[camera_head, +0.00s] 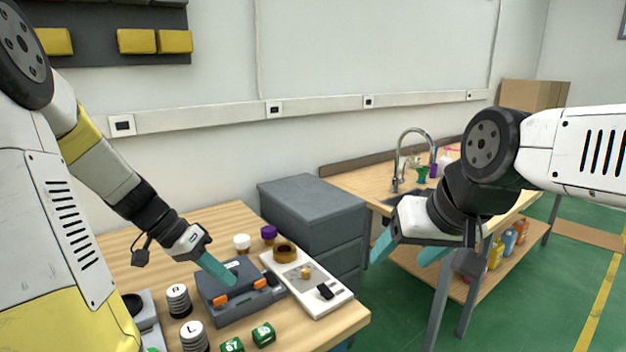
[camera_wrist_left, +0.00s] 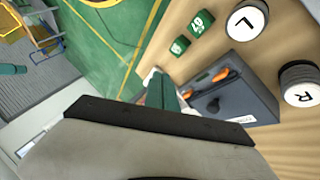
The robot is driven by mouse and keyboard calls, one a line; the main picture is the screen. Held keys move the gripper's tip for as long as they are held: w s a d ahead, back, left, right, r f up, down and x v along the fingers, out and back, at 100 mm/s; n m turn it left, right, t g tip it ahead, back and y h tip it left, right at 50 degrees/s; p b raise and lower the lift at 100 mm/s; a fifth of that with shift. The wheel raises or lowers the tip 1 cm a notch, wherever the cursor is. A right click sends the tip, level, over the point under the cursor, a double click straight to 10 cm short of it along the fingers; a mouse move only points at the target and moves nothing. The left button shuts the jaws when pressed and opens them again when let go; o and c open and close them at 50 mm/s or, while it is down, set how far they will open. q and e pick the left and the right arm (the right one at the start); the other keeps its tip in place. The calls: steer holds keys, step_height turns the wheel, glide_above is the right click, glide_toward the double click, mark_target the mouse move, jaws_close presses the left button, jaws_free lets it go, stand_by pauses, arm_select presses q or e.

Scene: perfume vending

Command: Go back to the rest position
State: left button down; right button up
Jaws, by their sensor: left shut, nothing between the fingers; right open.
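My left gripper (camera_head: 216,268) is shut and empty. Its teal fingers are over the grey box with orange latches (camera_head: 240,291) on the wooden table, and I cannot tell whether they touch it. In the left wrist view the fingers (camera_wrist_left: 163,92) show beside the same box (camera_wrist_left: 232,97). My right gripper (camera_head: 408,250) is open and empty, held in the air to the right of the table, in front of the sink bench.
On the wooden table (camera_head: 222,222) stand a white device (camera_head: 325,303), jars marked R (camera_head: 178,300) and L (camera_head: 193,337), and green blocks (camera_head: 263,334). A grey drawer cabinet (camera_head: 312,207) stands behind. The sink bench (camera_head: 365,185) is at the right. Green floor (camera_head: 560,290) is open there.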

arm_select(q)
steer(key=s+d+r+n+t+y, duration=0.2)
steer(key=s+r, duration=0.3)
steer(key=r, duration=0.1)
steer(key=s+d+r+n+t+y, duration=0.3)
steer(key=s+r, duration=0.2)
steer(key=r, duration=0.2)
steer(key=shift+s, duration=0.2)
stand_by(1.0)
